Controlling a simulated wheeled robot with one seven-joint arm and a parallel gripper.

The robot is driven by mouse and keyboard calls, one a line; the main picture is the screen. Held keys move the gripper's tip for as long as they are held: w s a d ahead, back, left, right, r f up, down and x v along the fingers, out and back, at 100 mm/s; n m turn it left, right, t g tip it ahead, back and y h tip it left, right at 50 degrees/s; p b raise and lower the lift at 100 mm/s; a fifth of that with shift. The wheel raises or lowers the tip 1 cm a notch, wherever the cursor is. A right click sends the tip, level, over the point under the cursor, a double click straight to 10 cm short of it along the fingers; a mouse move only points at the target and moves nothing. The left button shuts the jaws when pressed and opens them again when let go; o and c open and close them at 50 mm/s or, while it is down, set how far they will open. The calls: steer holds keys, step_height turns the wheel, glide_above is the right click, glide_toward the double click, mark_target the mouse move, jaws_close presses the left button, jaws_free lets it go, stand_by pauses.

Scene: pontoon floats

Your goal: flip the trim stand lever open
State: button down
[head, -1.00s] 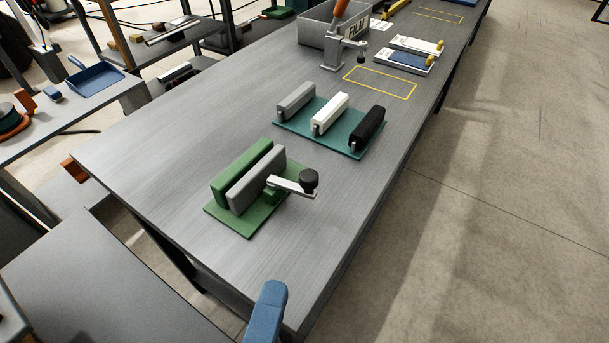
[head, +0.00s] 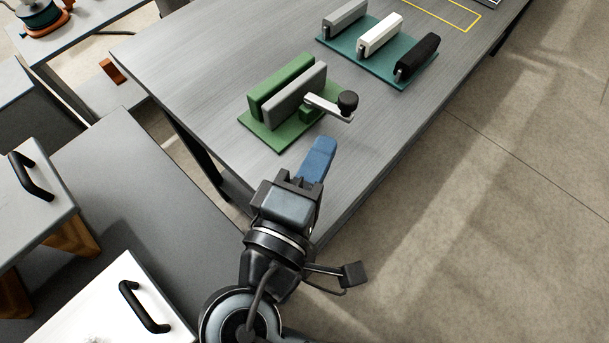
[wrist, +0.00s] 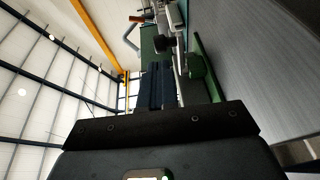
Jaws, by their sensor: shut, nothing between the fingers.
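The trim stand (head: 262,138) is a green base plate on the bench, with an upright green plate and a grey bar side by side. Its lever (head: 322,104) is a pale arm sticking out to the right from the bar, ending in a black knob (head: 347,101). My gripper (head: 320,150) has blue fingers, shut and empty, just on the near side of the stand, apart from the lever in the head view. In the wrist view, the dark fingers (wrist: 157,84) point toward the black knob (wrist: 165,44), with a green part (wrist: 196,66) to their right.
A teal rack (head: 370,66) with grey, white and black bars stands farther along the bench (head: 215,70). A yellow outline (head: 440,12) lies beyond it. Bare bench surrounds the stand. White boxes with black handles (head: 140,305) are at lower left.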

mark_target(345, 108)
steer(key=shift+p+x, duration=0.45)
steer(key=shift+x, duration=2.6)
